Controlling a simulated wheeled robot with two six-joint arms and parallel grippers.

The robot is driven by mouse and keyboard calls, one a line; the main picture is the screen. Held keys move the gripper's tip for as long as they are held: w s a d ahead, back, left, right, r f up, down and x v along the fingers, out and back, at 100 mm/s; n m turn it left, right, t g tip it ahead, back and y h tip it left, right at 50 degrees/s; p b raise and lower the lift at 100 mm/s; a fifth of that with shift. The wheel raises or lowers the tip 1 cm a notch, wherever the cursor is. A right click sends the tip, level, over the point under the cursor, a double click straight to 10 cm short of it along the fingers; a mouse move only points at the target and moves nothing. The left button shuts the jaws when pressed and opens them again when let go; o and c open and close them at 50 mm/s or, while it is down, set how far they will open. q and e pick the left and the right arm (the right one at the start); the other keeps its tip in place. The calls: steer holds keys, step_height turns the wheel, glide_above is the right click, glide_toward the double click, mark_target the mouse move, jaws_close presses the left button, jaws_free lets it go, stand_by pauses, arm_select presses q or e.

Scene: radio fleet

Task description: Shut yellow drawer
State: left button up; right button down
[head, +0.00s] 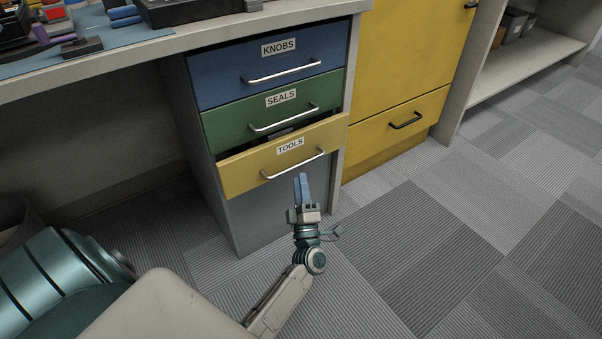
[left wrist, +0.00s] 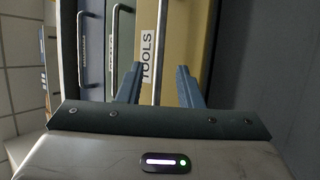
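The yellow drawer (head: 240,174), labelled TOOLS, is the lowest of three drawers under the workbench. It stands a little way out, with a dark gap above its front on the left. Its silver bar handle (head: 292,165) runs across the front. My left gripper (head: 301,178) points up at the handle's right part. In the left wrist view, its two blue fingers (left wrist: 158,70) are apart, with the handle (left wrist: 161,35) lined up between them and the yellow front (left wrist: 190,40) beyond. I cannot tell if they touch it. My right gripper is not in view.
The green SEALS drawer (head: 230,125) and blue KNOBS drawer (head: 225,80) sit above. A yellow cabinet (head: 400,60) with its own lower drawer (head: 375,135) stands to the right. The bench top (head: 200,38) overhangs the drawers. Carpet floor (head: 400,240) in front is clear.

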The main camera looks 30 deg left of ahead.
arm_select(q)
steer(key=shift+x, duration=2.05)
jaws_close()
